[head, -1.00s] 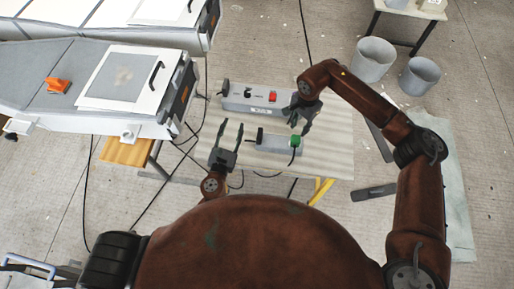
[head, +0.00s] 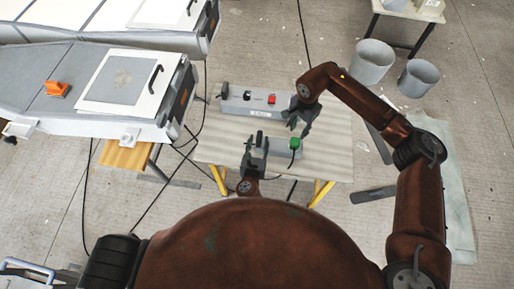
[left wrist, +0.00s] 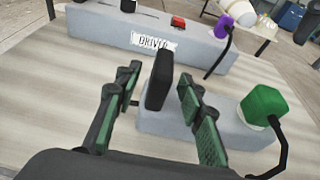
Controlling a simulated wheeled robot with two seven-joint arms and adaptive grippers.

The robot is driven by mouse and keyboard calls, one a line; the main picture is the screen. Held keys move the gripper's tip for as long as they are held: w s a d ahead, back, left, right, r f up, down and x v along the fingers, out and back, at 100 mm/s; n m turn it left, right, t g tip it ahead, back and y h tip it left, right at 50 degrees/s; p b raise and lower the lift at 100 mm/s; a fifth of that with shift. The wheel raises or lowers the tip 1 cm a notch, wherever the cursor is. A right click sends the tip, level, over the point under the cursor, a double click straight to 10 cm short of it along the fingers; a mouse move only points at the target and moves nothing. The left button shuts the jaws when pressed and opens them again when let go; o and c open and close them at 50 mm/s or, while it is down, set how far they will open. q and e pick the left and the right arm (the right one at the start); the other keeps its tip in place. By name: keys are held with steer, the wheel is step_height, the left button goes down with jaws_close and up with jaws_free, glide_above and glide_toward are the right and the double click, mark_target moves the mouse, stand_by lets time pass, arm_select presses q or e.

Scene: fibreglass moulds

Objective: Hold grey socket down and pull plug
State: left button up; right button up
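The grey socket block (head: 282,153) lies on the table, with a green plug (head: 295,143) and black cord at its right end. The block (left wrist: 215,140) and green plug (left wrist: 265,104) also show in the left wrist view. A black upright piece (left wrist: 160,80) stands at the block's left end. My left gripper (head: 256,146) is open, its fingers on either side of this black piece with visible gaps. My right gripper (head: 299,129) is open and empty, just above and behind the green plug in the head view.
A longer grey box (left wrist: 180,48) labelled DRIVER, with a red switch (left wrist: 178,22) and a purple plug (left wrist: 222,27), lies behind the block. The table (head: 335,165) is clear at right. A white-topped mould (head: 125,75) stands at left.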

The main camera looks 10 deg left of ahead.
arm_select(q)
steer(key=shift+x, duration=1.05)
steer(key=shift+c, duration=0.7)
jaws_close()
